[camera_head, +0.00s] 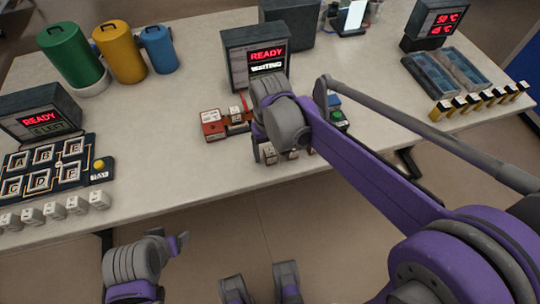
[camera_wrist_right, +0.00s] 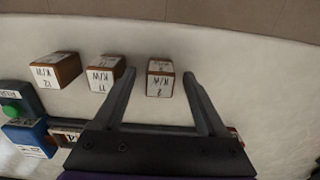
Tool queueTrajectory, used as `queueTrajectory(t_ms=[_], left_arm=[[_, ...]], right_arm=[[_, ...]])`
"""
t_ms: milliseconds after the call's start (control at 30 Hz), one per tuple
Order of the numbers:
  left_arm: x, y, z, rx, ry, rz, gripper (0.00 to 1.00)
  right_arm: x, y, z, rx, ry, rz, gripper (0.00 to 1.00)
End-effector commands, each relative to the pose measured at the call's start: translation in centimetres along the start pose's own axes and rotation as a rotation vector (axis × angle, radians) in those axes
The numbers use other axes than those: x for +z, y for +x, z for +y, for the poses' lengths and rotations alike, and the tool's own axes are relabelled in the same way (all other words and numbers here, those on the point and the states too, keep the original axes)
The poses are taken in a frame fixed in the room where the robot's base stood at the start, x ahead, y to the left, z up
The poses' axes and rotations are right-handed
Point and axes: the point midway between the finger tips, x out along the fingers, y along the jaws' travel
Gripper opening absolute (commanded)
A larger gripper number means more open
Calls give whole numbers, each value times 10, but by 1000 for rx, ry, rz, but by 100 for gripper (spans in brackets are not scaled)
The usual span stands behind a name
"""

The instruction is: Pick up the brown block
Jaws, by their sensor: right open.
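Three brown blocks with white labelled faces stand in a row in the right wrist view: one at the left (camera_wrist_right: 56,70), one in the middle (camera_wrist_right: 104,72) and one at the right (camera_wrist_right: 160,78). My right gripper (camera_wrist_right: 160,74) is open, and the right-hand block shows between its two fingertips. I cannot tell whether the fingers touch it. In the head view the blocks (camera_head: 292,154) are partly hidden by my right wrist, which also hides the right gripper's fingers. Grey parts of my left arm show at the bottom; its jaw state is unclear.
A display box (camera_head: 257,58) reading READY WAITING stands behind the blocks. A red box (camera_head: 212,125) and a green button (camera_head: 338,116) flank the blocks' station. Green, yellow and blue canisters (camera_head: 120,52) stand back left. Bare table lies left of the red box.

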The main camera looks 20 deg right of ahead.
Motion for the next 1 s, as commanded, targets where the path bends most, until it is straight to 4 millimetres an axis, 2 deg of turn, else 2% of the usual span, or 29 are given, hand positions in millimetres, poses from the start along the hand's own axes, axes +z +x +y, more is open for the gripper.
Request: queueTrajectory(t_ms=[167,200,600,900,1000], left_arm=[[0,0,0,0,0,0,69],[0,0,0,0,0,0,69],[0,0,0,0,0,0,69],[0,0,0,0,0,0,69],[-1,-2,0,0,0,1,69]], right_arm=[[0,0,0,0,0,0,75],[0,0,0,0,0,0,71],[0,0,0,0,0,0,0],[0,-1,0,0,0,0,0],[0,-8,0,0,0,0,0]])
